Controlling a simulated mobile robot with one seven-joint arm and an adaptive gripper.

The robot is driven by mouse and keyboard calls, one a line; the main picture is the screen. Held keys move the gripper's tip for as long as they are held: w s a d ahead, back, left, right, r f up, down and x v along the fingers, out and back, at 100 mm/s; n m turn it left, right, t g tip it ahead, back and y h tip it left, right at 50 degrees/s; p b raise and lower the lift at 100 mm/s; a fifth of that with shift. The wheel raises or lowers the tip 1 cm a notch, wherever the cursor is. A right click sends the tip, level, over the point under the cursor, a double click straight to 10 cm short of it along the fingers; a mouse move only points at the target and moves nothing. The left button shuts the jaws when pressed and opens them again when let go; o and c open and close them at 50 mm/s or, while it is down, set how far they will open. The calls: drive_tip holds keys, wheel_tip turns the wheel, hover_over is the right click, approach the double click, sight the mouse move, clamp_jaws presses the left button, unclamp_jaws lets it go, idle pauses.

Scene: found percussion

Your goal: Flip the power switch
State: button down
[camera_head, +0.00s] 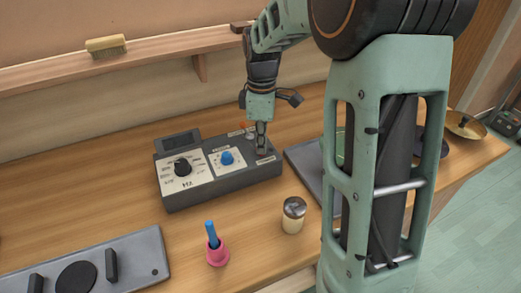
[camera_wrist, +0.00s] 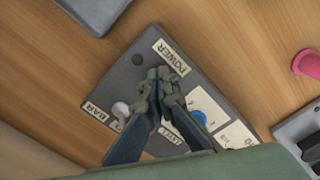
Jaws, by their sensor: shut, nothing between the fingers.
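A grey control box (camera_head: 235,186) stands on the wooden table, with a black dial (camera_head: 182,167) and a blue knob (camera_head: 227,158) on its top. My gripper (camera_head: 261,147) points down over the box's right end, its fingers together and empty. In the wrist view the fingertips (camera_wrist: 164,74) are at the POWER label (camera_wrist: 172,56), covering part of the panel beside it. The power switch itself cannot be made out; the fingers may hide it. I cannot tell whether the tips touch the panel. A pale round part (camera_wrist: 120,109) sits by the BAR label (camera_wrist: 96,111).
A pink cup (camera_head: 217,254) holding a blue stick and a metal-topped jar (camera_head: 293,215) stand in front of the box. A grey plate with black parts (camera_head: 140,255) lies at front left. A shelf with a brush (camera_head: 106,46) runs along the wall behind.

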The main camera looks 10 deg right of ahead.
drive_tip(key=shift+r+p, duration=2.85)
drive_tip(key=shift+r, duration=0.65)
drive_tip(key=shift+f, duration=0.1)
